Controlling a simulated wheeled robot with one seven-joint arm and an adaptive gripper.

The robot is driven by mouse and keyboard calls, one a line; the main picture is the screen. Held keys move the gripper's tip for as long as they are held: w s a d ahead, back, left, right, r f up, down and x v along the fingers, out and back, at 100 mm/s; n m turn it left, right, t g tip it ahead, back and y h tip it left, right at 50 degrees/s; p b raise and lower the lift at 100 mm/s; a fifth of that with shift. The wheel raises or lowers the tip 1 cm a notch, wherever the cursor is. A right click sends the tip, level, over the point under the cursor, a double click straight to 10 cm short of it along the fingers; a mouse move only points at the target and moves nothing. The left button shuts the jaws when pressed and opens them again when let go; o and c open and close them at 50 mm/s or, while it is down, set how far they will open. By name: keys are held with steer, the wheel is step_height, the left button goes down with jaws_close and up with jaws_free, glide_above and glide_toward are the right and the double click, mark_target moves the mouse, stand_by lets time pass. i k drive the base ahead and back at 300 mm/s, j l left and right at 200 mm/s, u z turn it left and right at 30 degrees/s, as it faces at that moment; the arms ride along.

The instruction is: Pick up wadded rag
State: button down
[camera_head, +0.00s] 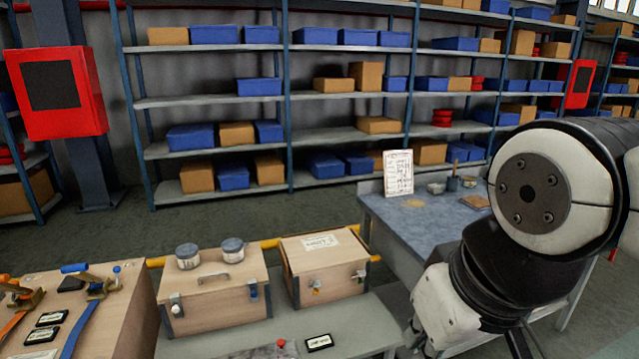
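I cannot make out a wadded rag for certain. A small flat brown item (475,201) lies at the back right of the blue-grey table (395,222), too small to identify. My arm fills the right side of the view and hides part of that table. My gripper's fingertips are not visible, so I cannot see whether it holds anything.
A white sheet (398,172) stands on the blue-grey table near small pots (436,187). Two wooden boxes (215,295) (325,265) stand on a grey bench (360,325), one carrying two tins. A tool-covered wooden bench (120,310) is at left. Stocked shelves (340,100) line the back.

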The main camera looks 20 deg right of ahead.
mark_target(434, 189)
steer(key=i+l, duration=0.2)
steer(key=l, duration=0.3)
steer(key=i+l, duration=0.15)
steer(key=l, duration=0.35)
steer(key=i+l, duration=0.2)
steer(key=l, duration=0.3)
steer(key=i+l, duration=0.15)
steer(key=l, duration=0.35)
steer(key=i+l, duration=0.2)
steer(key=l, duration=0.3)
steer(key=i+l, duration=0.15)
steer(key=l, duration=0.35)
steer(key=i+l, duration=0.2)
steer(key=l, duration=0.3)
steer(key=i+l+u, duration=0.1)
steer(key=l, duration=0.4)
steer(key=i, duration=0.05)
